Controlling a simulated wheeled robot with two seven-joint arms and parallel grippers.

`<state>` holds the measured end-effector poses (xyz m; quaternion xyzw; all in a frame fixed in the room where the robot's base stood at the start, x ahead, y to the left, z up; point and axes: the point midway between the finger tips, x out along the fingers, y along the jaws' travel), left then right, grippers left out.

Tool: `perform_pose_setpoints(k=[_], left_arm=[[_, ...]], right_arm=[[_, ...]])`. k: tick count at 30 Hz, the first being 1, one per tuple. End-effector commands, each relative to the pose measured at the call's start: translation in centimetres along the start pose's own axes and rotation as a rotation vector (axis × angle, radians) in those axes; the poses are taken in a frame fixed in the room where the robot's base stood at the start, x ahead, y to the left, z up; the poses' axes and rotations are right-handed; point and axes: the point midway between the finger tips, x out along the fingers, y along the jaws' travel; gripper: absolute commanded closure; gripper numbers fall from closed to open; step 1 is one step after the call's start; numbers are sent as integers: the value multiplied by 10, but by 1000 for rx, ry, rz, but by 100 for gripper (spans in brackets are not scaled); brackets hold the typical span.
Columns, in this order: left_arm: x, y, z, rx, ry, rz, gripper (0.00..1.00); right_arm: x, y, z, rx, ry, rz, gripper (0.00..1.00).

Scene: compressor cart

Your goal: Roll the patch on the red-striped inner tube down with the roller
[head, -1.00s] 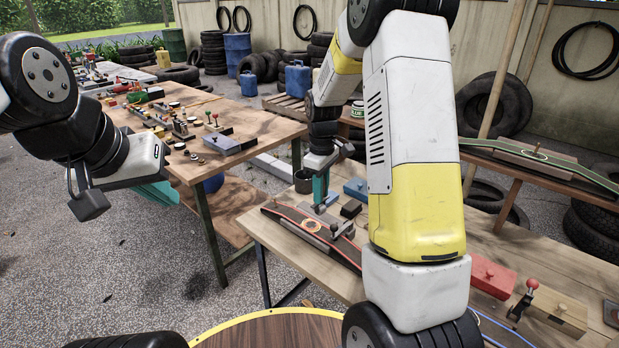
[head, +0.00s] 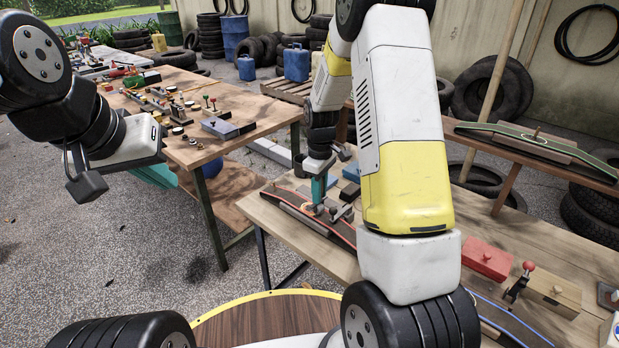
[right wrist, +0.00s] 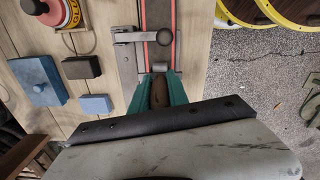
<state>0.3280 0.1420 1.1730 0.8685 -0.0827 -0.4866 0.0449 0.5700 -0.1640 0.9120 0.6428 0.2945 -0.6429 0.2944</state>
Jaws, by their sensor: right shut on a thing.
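The red-striped inner tube (head: 345,233) lies stretched over a wooden block on the near bench. It also shows in the right wrist view (right wrist: 158,14), black with red edges, beside a grey metal clamp (right wrist: 128,38). My right gripper (head: 319,190) is over the tube near the clamp. Its teal fingers (right wrist: 160,98) are shut on the brown handle of the roller (right wrist: 160,90); the metal wheel points at the tube. Whether the wheel touches is unclear. A pale round patch (head: 306,206) is partly hidden by the gripper. My left gripper (head: 155,175) hangs away at left; its fingers are mostly hidden.
A red box (head: 488,258) and a red-knobbed tool on a wooden block (head: 552,290) lie on the bench at right. Blue and dark blocks (right wrist: 40,80) lie beside the tube. A green-striped tube (head: 540,145) is on a rear bench. The left table (head: 205,150) carries many small items.

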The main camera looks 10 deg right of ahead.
Motion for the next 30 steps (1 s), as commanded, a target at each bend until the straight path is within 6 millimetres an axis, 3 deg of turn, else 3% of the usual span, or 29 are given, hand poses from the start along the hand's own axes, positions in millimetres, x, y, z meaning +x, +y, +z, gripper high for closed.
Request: perform_pose_setpoints(k=[30], left_arm=[[0, 0, 0, 0, 0, 0, 100]], right_arm=[[5, 0, -1, 0, 1, 1, 100]])
